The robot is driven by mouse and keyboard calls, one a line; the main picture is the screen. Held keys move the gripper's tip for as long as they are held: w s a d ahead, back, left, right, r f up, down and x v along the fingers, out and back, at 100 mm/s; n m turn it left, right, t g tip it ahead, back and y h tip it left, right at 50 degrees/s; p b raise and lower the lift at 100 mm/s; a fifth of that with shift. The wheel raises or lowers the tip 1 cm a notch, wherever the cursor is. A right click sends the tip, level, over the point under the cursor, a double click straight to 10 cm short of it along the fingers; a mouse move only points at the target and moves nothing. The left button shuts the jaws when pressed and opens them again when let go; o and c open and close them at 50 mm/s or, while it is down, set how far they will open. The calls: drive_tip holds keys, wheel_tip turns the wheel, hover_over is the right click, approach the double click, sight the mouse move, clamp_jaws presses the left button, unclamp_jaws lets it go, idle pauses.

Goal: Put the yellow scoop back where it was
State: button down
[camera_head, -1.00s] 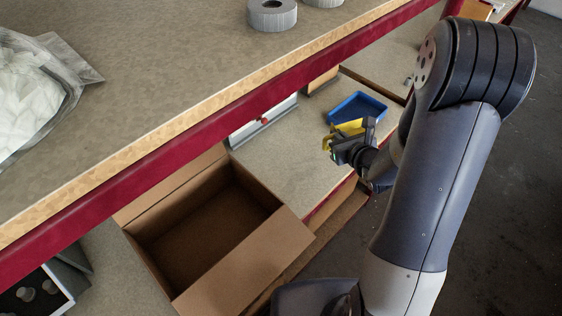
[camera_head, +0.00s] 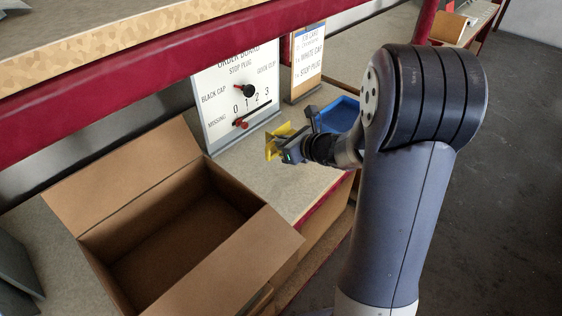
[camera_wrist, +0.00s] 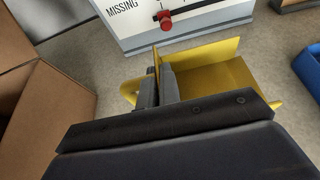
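The yellow scoop (camera_head: 272,144) is in front of the order board in the head view, between the open cardboard box and the blue tray (camera_head: 341,113). In the wrist view the scoop (camera_wrist: 222,75) shows its yellow walls and open hollow, partly hidden behind my gripper. My gripper (camera_wrist: 159,86) has its two grey fingers close together on a thin yellow part of the scoop. My gripper also shows in the head view (camera_head: 285,143), where the scoop is at its tip. I cannot tell whether the scoop touches the counter.
The open cardboard box (camera_head: 103,242) stands left of my gripper. The order board (camera_head: 238,92) with its black and red knobs stands behind, and a smaller sign (camera_head: 304,60) beside it. A red-edged shelf (camera_head: 150,60) runs overhead. Some counter between box and tray is bare.

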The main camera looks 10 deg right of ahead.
drive_tip(key=shift+f+b, duration=0.4)
drive_tip(key=shift+f, duration=2.4)
drive_tip(key=shift+f, duration=0.15)
drive_tip(key=c, duration=1.6)
unclamp_jaws()
drive_tip(key=shift+c, duration=0.2)
drive_tip(key=shift+r, duration=0.3)
drive_tip(key=v, duration=1.2)
drive_tip(key=shift+f, duration=0.2)
drive_tip(key=shift+s, duration=0.1)
